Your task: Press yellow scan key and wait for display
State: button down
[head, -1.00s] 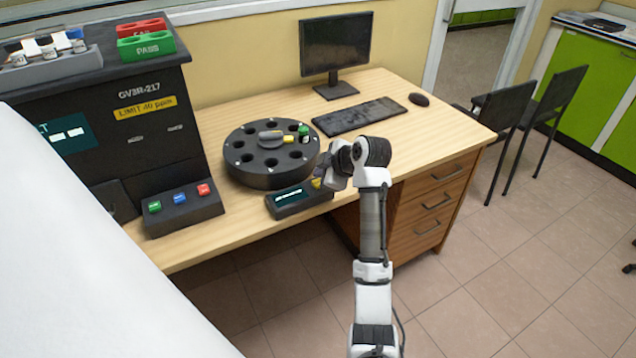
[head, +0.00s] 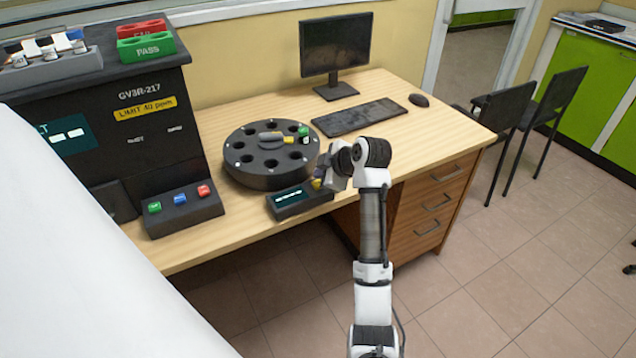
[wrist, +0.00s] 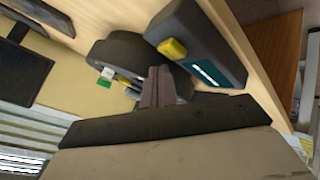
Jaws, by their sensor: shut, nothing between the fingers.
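The yellow scan key (wrist: 172,48) sits on a small dark scanner box at the front edge of the desk. In the head view the key (head: 317,184) is at the right end of the box (head: 286,206), partly hidden by my gripper. The box's display (wrist: 207,73) is dark teal with a line of light characters, too small to read. My gripper (wrist: 158,72) is shut and empty. Its fingertips are close to the key in the wrist view; I cannot tell whether they touch it.
A round black carousel (head: 256,178) with several holes and a green-capped vial (head: 304,135) stands behind the box. A button panel (head: 184,212) with green, blue and red buttons is to the left. A keyboard (head: 359,117) and monitor (head: 336,45) are farther back.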

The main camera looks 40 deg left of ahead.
dwell(0.7)
jog(key=shift+f, duration=0.45)
jog(key=shift+f+b, duration=0.4)
jog(key=shift+f, duration=0.15)
dwell(0.5)
dwell(0.3)
jog(key=shift+r+p, duration=0.7)
jog(key=shift+r, duration=0.3)
notch_tip(320, 180, up, 5)
jog(key=p, duration=0.3)
jog(key=shift+p, duration=0.4)
